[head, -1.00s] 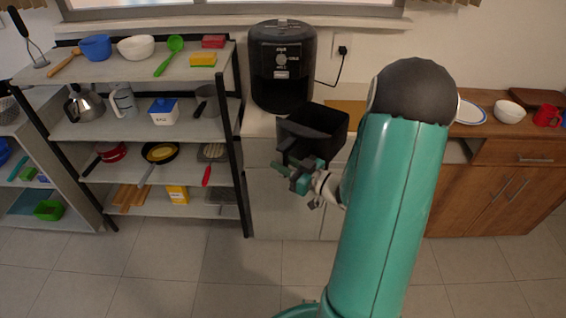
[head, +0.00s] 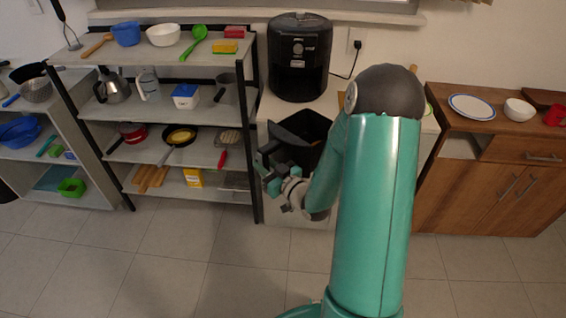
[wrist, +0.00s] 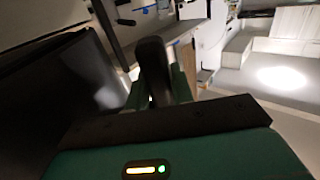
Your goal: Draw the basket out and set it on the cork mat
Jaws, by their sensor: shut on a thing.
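The black basket (head: 312,128) is out of the black air fryer (head: 298,60) and hangs open side up in front of the counter edge. My gripper (head: 268,163) is shut on the basket's handle, at the basket's left front. In the wrist view the dark handle (wrist: 153,62) stands between the fingers, and the basket's dark wall (wrist: 70,95) fills the left side. Only a tan sliver of the cork mat (head: 342,98) shows on the counter right of the fryer; my arm hides the rest.
A shelf unit (head: 165,65) with kitchenware stands close on the left, its black post near my gripper. A wooden cabinet (head: 500,185) with a plate (head: 472,106) and white bowl (head: 519,110) stands at right. The fryer's cord runs to a wall socket. The floor in front is clear.

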